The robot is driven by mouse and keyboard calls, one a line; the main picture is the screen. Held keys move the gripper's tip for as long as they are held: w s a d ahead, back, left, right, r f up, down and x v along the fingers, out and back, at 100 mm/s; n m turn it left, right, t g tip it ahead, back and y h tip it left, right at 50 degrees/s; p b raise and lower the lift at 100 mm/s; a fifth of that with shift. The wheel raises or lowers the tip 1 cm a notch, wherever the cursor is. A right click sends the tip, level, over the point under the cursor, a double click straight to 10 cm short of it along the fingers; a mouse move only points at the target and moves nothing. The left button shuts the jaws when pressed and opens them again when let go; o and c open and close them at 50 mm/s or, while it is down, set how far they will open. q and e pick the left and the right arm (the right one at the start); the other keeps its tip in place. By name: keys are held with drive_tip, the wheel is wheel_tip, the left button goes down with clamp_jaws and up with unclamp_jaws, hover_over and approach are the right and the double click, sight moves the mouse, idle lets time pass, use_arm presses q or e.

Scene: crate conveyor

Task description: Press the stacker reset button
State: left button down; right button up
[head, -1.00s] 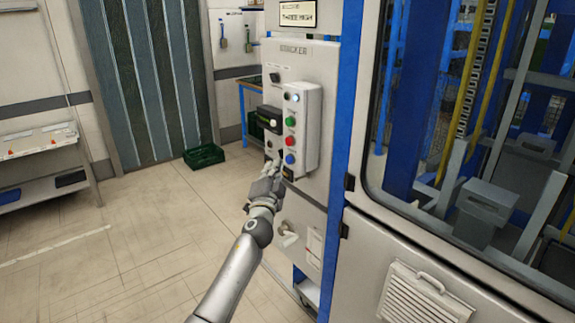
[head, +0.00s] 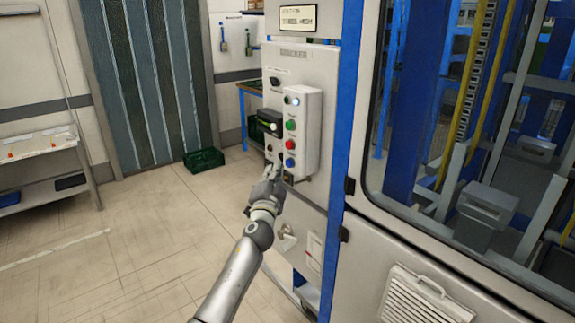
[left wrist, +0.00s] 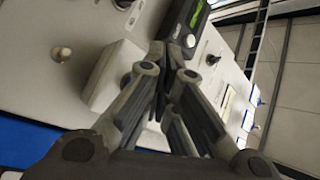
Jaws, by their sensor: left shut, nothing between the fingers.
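The stacker's grey control panel (head: 293,65) stands upright right of centre in the head view. A pale button box (head: 310,120) on it carries a lit white button (head: 294,101), a green button (head: 291,125), a red button (head: 290,144) and a blue button (head: 290,162). Button labels are too small to read. My left gripper (head: 272,170) is shut and empty, just below and left of the blue button. I cannot tell whether it touches the panel. In the left wrist view its fingers (left wrist: 172,52) meet in front of the panel face. My right gripper is out of view.
A black device (head: 268,122) with a small display sticks out left of the button box. A handle (head: 287,238) is below. The glazed machine enclosure (head: 400,240) fills the right.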

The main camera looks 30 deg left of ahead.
use_arm(q)
drive_tip(key=shift+w, duration=0.1)
idle(0.4)
drive_tip(key=shift+w+d+b, duration=0.2)
drive_tip(key=shift+w+b, duration=0.1)
drive_tip(key=shift+w, duration=0.05)
drive_tip(key=shift+w+d+b, duration=0.15)
drive_tip(key=shift+w+b, duration=0.2)
drive_tip(key=shift+b, duration=0.05)
idle(0.7)
drive_tip(key=shift+s, duration=0.1)
drive_tip(key=shift+s+a+p, duration=0.3)
drive_tip(key=shift+s+p, duration=0.05)
drive_tip(key=shift+s, duration=0.35)
drive_tip(key=s, duration=0.1)
drive_tip(key=s+a+p, duration=0.1)
drive_tip(key=s, duration=0.1)
drive_tip(key=s+a+p, duration=0.1)
drive_tip(key=shift+s, duration=0.3)
